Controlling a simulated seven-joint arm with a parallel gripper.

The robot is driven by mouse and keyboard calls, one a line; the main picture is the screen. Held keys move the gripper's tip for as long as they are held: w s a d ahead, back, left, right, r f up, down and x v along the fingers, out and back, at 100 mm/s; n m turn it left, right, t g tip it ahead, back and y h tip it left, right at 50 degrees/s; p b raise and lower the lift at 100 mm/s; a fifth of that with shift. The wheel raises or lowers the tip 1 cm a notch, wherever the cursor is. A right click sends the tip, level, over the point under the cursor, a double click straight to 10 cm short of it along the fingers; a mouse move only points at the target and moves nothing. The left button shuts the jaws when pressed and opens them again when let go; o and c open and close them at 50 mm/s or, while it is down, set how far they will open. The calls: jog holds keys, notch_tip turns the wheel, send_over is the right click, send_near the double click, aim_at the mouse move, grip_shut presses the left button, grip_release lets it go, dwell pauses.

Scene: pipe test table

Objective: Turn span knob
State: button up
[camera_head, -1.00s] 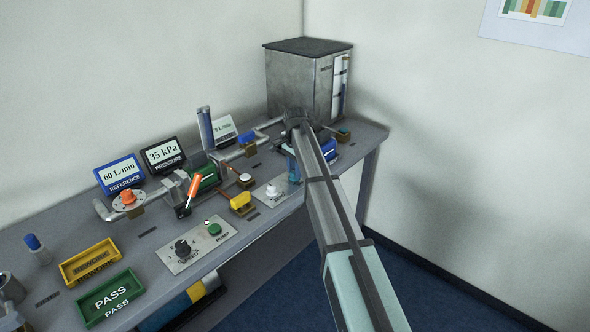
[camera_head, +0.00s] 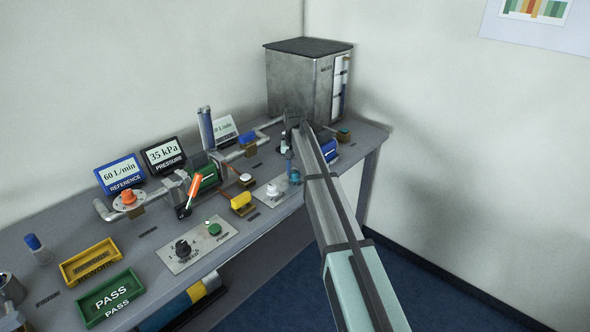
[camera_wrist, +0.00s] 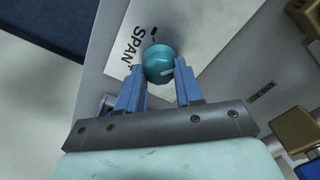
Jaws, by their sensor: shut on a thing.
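In the head view the teal knob (camera_head: 294,178) shows at the right of the plate (camera_head: 259,194), close below my wrist. My arm hides part of the bench around it. A meter display (camera_head: 223,131) reading in L/min stands behind, its digits partly unclear.
Blue REFERENCE (camera_head: 121,174) and black PRESSURE (camera_head: 163,155) displays stand at the back. A metal cabinet (camera_head: 300,85) stands behind.

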aim_at(295, 171)
jog(key=shift+n, duration=2.2)
jog(key=o, duration=1)
jog(key=shift+o, duration=0.2)
jog(key=shift+r, duration=0.1)
notch_tip(295, 171, up, 14)
jog(key=shift+f, duration=0.2)
